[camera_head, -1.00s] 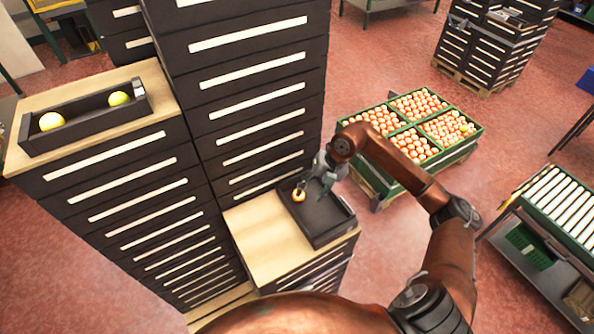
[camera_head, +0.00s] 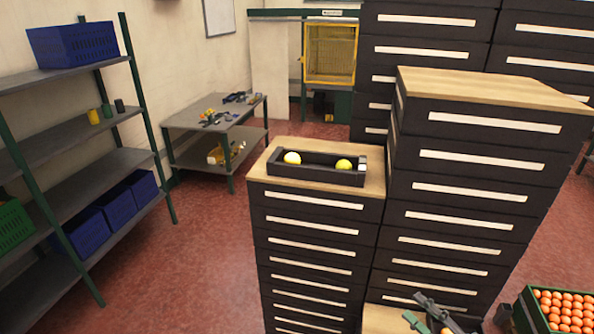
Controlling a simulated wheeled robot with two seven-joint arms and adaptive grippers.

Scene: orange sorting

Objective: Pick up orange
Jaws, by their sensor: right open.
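My right gripper (camera_head: 432,312) shows at the bottom edge, above the low cabinet's light wooden top (camera_head: 385,321). It is open. The orange that lay by it is cut off or hidden at the bottom edge, so I cannot tell how it lies against the fingers. My left gripper is out of view.
A tall drawer cabinet (camera_head: 470,170) stands right of the tray. A green crate of oranges (camera_head: 565,310) is at the lower right. Shelves with blue bins (camera_head: 72,45) and a cluttered grey table (camera_head: 215,120) stand at the left. Red floor between them is clear.

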